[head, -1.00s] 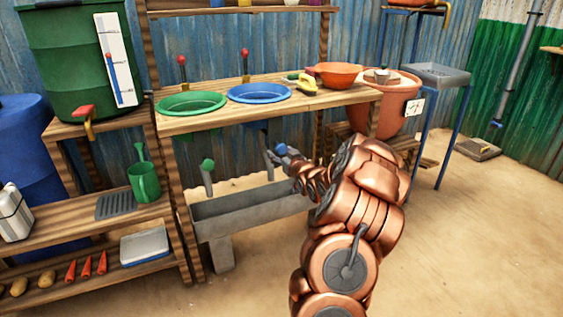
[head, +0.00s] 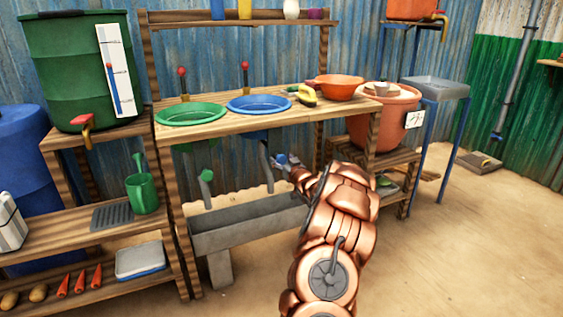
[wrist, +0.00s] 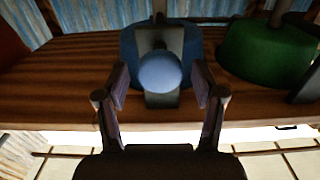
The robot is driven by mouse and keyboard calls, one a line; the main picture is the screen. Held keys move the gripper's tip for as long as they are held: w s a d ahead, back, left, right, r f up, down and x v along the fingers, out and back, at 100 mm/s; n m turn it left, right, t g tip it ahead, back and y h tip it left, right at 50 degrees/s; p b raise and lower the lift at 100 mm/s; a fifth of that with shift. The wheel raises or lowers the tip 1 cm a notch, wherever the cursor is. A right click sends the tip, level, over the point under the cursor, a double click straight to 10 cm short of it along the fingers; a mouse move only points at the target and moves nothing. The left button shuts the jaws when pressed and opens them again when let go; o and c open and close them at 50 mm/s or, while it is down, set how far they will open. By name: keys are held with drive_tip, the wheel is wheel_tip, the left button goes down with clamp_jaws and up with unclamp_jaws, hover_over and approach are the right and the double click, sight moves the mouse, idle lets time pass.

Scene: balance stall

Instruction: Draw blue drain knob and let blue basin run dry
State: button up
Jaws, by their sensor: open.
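The blue basin (head: 259,104) sits in the bench top, right of the green basin (head: 191,113). The blue drain knob (head: 281,159) is below the bench, beside a grey drain pipe. In the wrist view the round blue knob (wrist: 160,70) lies between my two open fingers, with a grey block behind it and the blue basin's underside (wrist: 128,48) around it. My gripper (wrist: 160,88) is open; no finger clearly touches the knob. In the head view my gripper (head: 290,162) is small, at the knob. The water level in the blue basin cannot be told.
A grey trough (head: 250,222) stands below the drains. The green drain knob (head: 207,175) is left of the blue one, and a green underside (wrist: 265,48) shows in the wrist view. An orange bowl (head: 341,88) is on the bench. Open floor lies at right.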

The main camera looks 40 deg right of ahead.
drive_tip(key=shift+w+d, duration=0.15)
drive_tip(key=shift+w, duration=0.3)
drive_tip(key=shift+c, duration=0.2)
clamp_jaws()
